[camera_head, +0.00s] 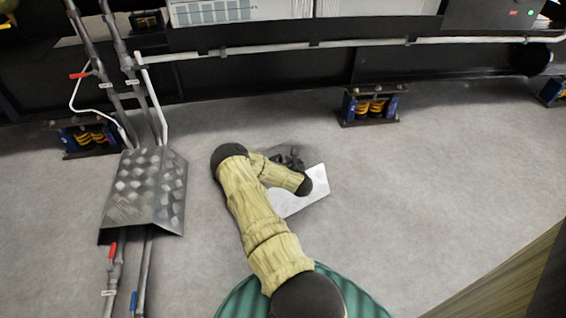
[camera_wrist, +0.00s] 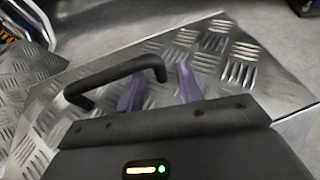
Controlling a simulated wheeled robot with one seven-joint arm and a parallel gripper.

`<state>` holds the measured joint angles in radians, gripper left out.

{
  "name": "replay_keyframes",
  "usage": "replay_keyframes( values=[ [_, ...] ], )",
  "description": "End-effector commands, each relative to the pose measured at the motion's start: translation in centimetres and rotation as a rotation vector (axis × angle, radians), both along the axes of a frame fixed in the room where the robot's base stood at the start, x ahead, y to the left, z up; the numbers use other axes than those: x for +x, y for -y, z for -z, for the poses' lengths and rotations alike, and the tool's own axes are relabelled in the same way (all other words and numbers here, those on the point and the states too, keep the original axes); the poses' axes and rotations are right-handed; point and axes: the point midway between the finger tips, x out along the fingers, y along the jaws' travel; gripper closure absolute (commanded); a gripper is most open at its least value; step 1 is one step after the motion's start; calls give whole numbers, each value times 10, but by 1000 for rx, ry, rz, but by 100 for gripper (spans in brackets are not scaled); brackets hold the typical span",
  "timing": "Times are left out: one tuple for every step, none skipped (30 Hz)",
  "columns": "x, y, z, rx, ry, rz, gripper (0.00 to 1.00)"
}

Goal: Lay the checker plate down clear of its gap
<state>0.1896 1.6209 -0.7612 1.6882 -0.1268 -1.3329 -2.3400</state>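A silver checker plate (camera_wrist: 185,60) with a raised diamond pattern fills much of the wrist view. In the head view its pale face (camera_head: 312,193) shows below and right of my gripper, partly hidden by my arm. A black bar handle (camera_wrist: 115,75) stands over the plate. My gripper (camera_wrist: 162,82) has two purple fingers with a space between them. The right end of the handle shows in that space, and I see bare plate beside the right finger. I cannot tell whether the plate touches the floor. No gap in the floor is clear; my arm hides part of this area.
A folded checker-plate cover (camera_head: 145,190) straddles pipes (camera_head: 147,105) with red-handled valves at the left. Spring mounts (camera_head: 370,104) stand under the dark genset frame (camera_head: 280,75) at the back. Grey floor (camera_head: 430,190) is open to the right.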

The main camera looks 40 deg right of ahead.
Motion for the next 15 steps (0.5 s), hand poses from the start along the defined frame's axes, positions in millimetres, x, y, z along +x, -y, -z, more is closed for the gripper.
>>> replay_keyframes(
  values=[
    [0, 0, 0, 0, 0, 0, 64],
    [0, 0, 0, 0, 0, 0, 64],
    [0, 0, 0, 0, 0, 0, 64],
    [0, 0, 0, 0, 0, 0, 64],
    [0, 0, 0, 0, 0, 0, 64],
    [0, 0, 0, 0, 0, 0, 64],
    [0, 0, -1, 0, 0, 0, 64],
    [0, 0, -2, 0, 0, -1, 64],
    [0, -1, -3, 0, 0, -1, 64],
    [-2, -2, -4, 1, -1, -1, 64],
    [-3, -3, -5, 1, -2, -1, 64],
    [-6, -4, -7, 1, -2, -2, 64],
    [-10, -4, -8, 1, -2, 0, 64],
    [-14, -5, -10, 1, -3, 2, 64],
    [-20, -5, -13, 1, -3, 4, 64]
  ],
)
